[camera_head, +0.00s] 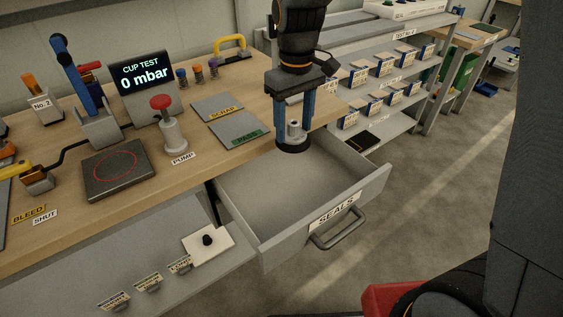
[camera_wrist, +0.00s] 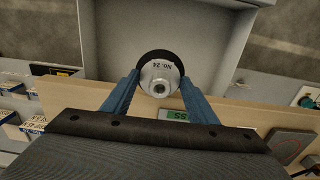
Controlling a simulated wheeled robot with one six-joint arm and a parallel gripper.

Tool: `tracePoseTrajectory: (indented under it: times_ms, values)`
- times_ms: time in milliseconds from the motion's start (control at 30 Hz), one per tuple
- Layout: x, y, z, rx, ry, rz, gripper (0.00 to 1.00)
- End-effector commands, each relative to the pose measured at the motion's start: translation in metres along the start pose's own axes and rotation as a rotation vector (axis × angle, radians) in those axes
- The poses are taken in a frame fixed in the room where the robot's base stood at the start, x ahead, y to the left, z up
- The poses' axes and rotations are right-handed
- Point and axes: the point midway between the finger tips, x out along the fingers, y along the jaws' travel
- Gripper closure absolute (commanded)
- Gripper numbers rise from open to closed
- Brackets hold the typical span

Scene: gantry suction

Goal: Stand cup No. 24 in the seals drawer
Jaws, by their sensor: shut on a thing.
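My gripper (camera_head: 294,128) points down and is shut on cup No. 24 (camera_head: 294,133). The cup is a grey metal fitting with a wide black lip, held upright with the lip down. In the wrist view, cup No. 24 (camera_wrist: 160,76), with its label readable, sits between the blue fingers of my gripper (camera_wrist: 160,82). The seals drawer (camera_head: 285,195) is pulled open, and its visible floor is bare. The cup appears over the drawer's back end, by the bench edge. Whether its lip touches anything below cannot be told.
The wooden bench (camera_head: 240,77) adjoins the drawer's back. On it lie the scrap plate (camera_head: 215,106) and pass plate (camera_head: 236,129), beside the red-topped pump (camera_head: 174,130). Shelves with several small boxes (camera_head: 380,67) stand to the right. The cup test display (camera_head: 145,74) reads 0 mbar.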

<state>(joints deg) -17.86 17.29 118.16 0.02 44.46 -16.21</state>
Motion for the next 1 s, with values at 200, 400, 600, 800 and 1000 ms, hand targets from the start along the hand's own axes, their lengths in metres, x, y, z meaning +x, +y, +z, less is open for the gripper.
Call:
tracePoseTrajectory:
  times_ms: [200,400,600,800,1000]
  values:
    - [0.051,-0.001,0.002,0.000,-0.008,-0.002,0.72]
    - [0.098,-0.001,0.002,0.000,-0.006,-0.002,0.72]
    - [0.123,0.000,0.001,0.000,-0.002,-0.001,0.72]
    - [0.140,0.000,0.002,0.000,-0.004,-0.001,0.72]
    - [0.165,0.000,0.001,0.000,-0.002,-0.001,0.72]
